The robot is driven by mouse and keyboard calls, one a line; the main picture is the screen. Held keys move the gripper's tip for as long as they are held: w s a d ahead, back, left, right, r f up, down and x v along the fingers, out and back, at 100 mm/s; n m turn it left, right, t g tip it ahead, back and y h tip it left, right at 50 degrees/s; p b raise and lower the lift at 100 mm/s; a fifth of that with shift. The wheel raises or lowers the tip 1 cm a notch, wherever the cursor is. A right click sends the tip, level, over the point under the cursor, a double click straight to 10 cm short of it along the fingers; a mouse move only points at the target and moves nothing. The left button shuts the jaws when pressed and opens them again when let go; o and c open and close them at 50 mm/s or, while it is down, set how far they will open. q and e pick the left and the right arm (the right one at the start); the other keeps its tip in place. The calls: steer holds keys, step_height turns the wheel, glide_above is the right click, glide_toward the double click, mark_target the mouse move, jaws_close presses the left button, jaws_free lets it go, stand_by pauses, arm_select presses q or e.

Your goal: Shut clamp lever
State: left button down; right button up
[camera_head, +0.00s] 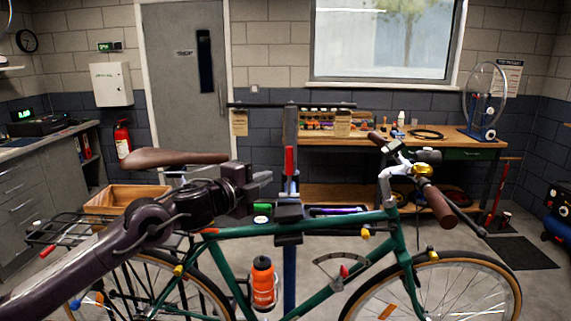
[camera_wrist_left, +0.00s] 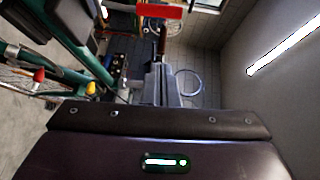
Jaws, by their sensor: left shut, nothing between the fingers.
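The clamp lever (camera_head: 289,161) has a red handle and stands upright on the repair stand's post, above the clamp (camera_head: 289,211). The clamp is at the top tube of the green bike (camera_head: 330,223). My left gripper (camera_head: 268,180) comes in from the left, over the top tube. It is shut and empty, just left of the lever's lower part and apart from it in the picture. In the left wrist view, the gripper fingers (camera_wrist_left: 162,70) point up the picture, and a red bar, likely the lever handle (camera_wrist_left: 160,11), shows beyond them. My right gripper is not in view.
The bike's saddle (camera_head: 175,157) is at left and its handlebar (camera_head: 437,204) at right. A tool tray (camera_head: 335,210) sits behind the top tube. An orange bottle (camera_head: 263,283) hangs on the frame. A wooden bench (camera_head: 455,142) stands against the back wall.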

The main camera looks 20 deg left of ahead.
arm_select(q)
steer(key=p, duration=0.4)
glide_toward(288, 167)
steer(key=w+d+r, duration=0.2)
steer(key=w+d, duration=0.1)
steer(key=d, duration=0.2)
steer(key=w, duration=0.1)
steer(key=w+a+p, duration=0.1)
steer(key=w, duration=0.1)
steer(key=shift+w+a+f+p, duration=0.15)
steer(key=shift+a+f+p, duration=0.1)
steer(key=shift+a+p, duration=0.1)
